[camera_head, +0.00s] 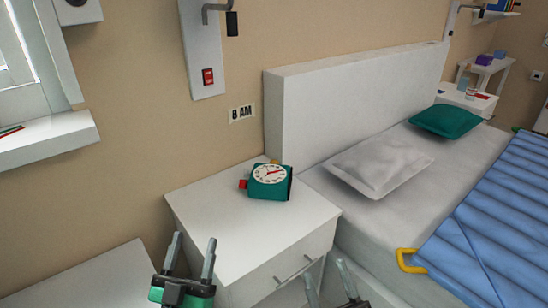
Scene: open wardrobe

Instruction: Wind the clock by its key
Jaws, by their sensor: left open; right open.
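A teal clock (270,190) with a round white face and red hands stands on the white nightstand (205,205). A small red part (243,184) sticks out at its left side, and a small yellow part shows on its top; I cannot tell which is the key. My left gripper (191,245) is open and empty in front of the nightstand, below and left of the clock. Neither gripper touches the clock.
The bed with its white headboard (345,100) stands right of the nightstand, with a grey pillow (378,165) and a blue cover (490,225). The nightstand top around the clock is clear.

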